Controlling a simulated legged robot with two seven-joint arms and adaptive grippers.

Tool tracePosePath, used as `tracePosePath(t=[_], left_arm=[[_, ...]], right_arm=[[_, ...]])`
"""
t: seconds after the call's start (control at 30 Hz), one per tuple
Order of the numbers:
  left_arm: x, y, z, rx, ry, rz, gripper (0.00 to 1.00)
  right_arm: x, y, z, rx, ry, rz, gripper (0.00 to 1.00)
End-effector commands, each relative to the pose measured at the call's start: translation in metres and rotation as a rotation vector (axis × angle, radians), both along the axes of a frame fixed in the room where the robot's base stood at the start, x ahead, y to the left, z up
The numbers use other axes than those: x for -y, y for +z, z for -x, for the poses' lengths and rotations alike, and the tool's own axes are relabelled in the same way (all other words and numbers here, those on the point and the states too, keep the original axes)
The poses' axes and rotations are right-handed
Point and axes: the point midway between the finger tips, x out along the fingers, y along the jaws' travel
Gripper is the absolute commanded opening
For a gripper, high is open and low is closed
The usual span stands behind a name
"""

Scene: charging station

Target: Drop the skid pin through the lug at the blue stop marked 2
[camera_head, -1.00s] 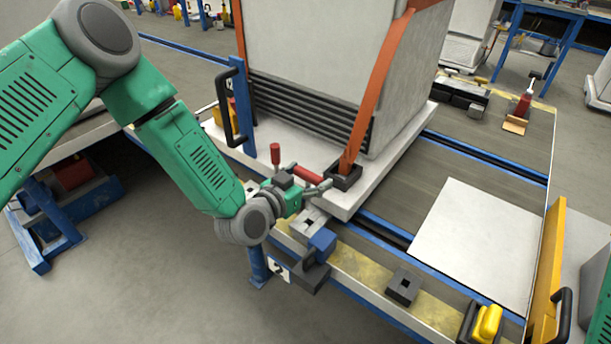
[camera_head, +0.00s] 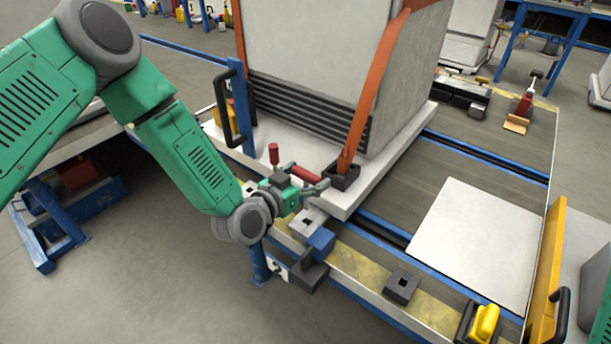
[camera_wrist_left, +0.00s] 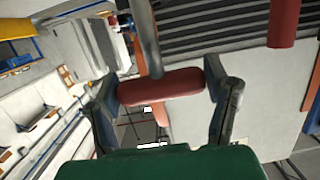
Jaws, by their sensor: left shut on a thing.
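My left gripper (camera_head: 316,190) is at the near edge of the skid, beside the crate's strap foot. In the left wrist view, its two dark fingers (camera_wrist_left: 165,98) are shut on the red handle of the skid pin (camera_wrist_left: 160,87). A grey rod runs up from that handle. In the head view, the skid pin's red handle (camera_head: 306,174) shows just behind the fingers. The blue stop (camera_head: 321,240) is just below the gripper, with a grey lug (camera_head: 308,220) beside it. Its number plate (camera_head: 277,267) is partly covered. My right gripper is out of view.
A large strapped crate (camera_head: 310,60) stands on the pale skid (camera_head: 380,190). An upright red handle (camera_head: 274,154) and a black grab bar (camera_head: 233,105) are left of the gripper. A dark holed block (camera_head: 402,286) and a yellow-handled item (camera_head: 486,322) lie along the near rail.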

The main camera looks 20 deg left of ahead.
Motion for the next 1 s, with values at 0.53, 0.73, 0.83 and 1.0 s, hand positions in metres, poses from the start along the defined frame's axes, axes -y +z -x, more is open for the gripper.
tracePosePath(t=[0.53,0.73,0.83,1.0], left_arm=[[0.0011,0.0001,-0.0003,0.001,0.002,0.000,0.27],[0.0017,0.0001,-0.0003,0.001,0.001,0.000,0.27],[0.0024,0.0001,-0.0002,0.001,0.000,0.000,0.27],[0.0065,0.0002,-0.0002,0.001,-0.001,-0.004,0.27]], right_arm=[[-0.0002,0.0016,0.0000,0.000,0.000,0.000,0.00],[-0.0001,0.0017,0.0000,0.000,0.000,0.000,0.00],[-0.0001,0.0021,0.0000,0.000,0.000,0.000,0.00],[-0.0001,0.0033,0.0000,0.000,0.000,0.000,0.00]])
